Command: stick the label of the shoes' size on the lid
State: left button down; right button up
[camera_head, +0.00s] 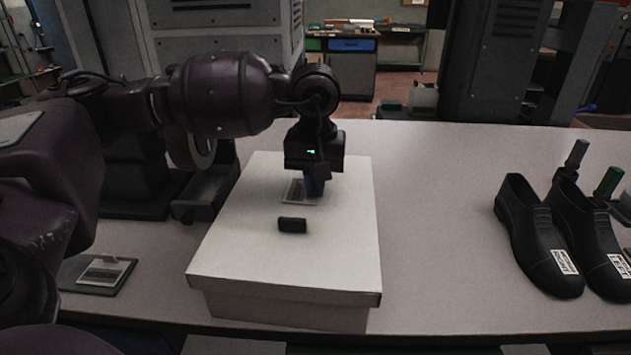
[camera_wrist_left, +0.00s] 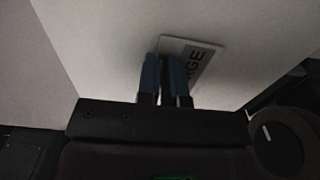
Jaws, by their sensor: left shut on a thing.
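A white shoe box with a white lid (camera_head: 335,235) stands on the table in the middle of the head view. My left gripper (camera_head: 314,188) points down over the far part of the lid. My right gripper is not in view.
A small black block-like shape (camera_head: 292,225) shows on the lid, nearer than the label. Another printed label (camera_head: 103,271) lies on a dark pad left of the box. Handles, one green-topped (camera_head: 609,182), stand by the shoes. The table between box and shoes is clear.

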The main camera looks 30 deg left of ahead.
pick_arm(q)
jog(key=shift+f, duration=0.2)
jog(key=c, duration=1.2)
grip_release()
jog(key=o, duration=0.5)
jog(key=shift+r, duration=0.1)
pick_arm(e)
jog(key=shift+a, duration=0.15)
pick_arm(q)
jog(key=shift+r, duration=0.1)
jog(key=shift+r+p, duration=0.6)
jog(key=shift+r, duration=1)
jog(key=shift+r+p, duration=0.65)
jog(key=shift+r, duration=1.25)
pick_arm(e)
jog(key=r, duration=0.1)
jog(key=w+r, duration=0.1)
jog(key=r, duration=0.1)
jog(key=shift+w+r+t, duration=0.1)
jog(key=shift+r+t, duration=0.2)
